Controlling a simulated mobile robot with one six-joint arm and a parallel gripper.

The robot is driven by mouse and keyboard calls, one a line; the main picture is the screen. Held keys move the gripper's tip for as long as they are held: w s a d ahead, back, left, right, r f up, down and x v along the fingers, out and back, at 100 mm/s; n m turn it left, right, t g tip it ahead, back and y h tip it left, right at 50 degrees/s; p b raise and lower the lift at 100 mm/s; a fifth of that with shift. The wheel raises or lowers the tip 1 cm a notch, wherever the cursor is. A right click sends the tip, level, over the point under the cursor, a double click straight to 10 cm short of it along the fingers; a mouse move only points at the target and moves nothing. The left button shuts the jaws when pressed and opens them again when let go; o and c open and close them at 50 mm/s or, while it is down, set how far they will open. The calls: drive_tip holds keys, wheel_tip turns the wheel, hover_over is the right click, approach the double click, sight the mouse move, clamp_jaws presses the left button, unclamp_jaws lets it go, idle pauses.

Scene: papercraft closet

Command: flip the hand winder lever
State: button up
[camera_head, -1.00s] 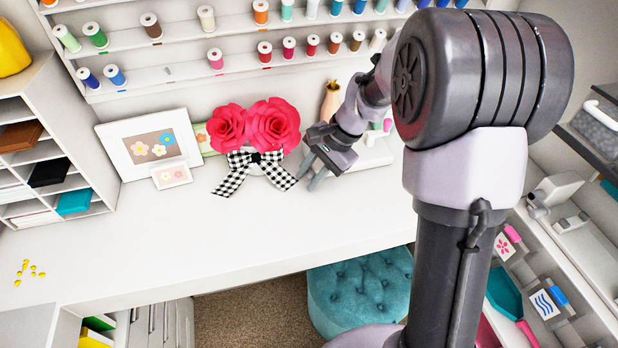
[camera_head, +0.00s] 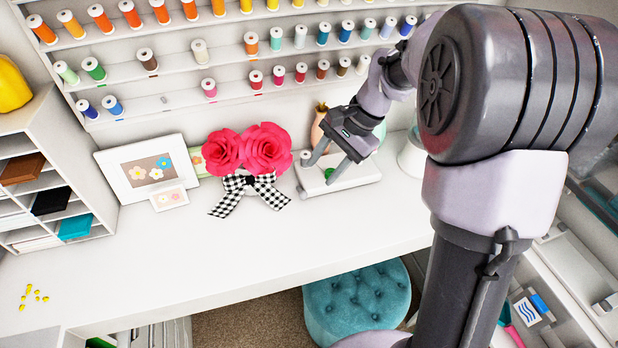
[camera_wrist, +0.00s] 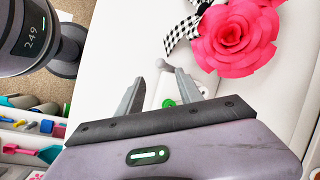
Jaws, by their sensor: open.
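The hand winder (camera_head: 362,176) is a low white device with a small green part (camera_head: 329,173), on the white desk right of the red paper flowers. My gripper (camera_head: 322,172) is open over it, its two fingers pointing down. In the wrist view, the green part (camera_wrist: 168,103) shows between the open fingers (camera_wrist: 156,95), with a small pale knob (camera_wrist: 163,65) just beyond. I cannot tell whether the knob is the lever, nor whether a finger touches the winder. My gripper body hides part of the winder.
Red paper flowers (camera_head: 250,150) with a checked bow stand close left of the winder. A vase (camera_head: 318,130) and thread-spool shelves (camera_head: 220,50) are behind. A white cylinder (camera_head: 412,155) stands to the right.

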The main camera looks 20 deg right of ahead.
drive_tip(key=p+v, duration=0.1)
drive_tip(key=v, duration=0.4)
drive_tip(key=shift+d+r, duration=0.2)
drive_tip(key=shift+r, duration=0.1)
drive_tip(key=s+a+n+t+h+b, duration=0.1)
drive_tip(key=s+a, duration=0.4)
drive_tip(key=s, duration=0.5)
drive_tip(key=s+a+n+t+h+b, duration=0.1)
drive_tip(key=s+a+n+t+b, duration=0.2)
drive_tip(key=s, duration=0.8)
drive_tip(key=a+n, duration=0.2)
drive_tip(key=n, duration=0.1)
drive_tip(key=shift+s+a+h, duration=0.25)
drive_tip(key=shift+a+h, duration=0.05)
drive_tip(key=shift+a, duration=0.1)
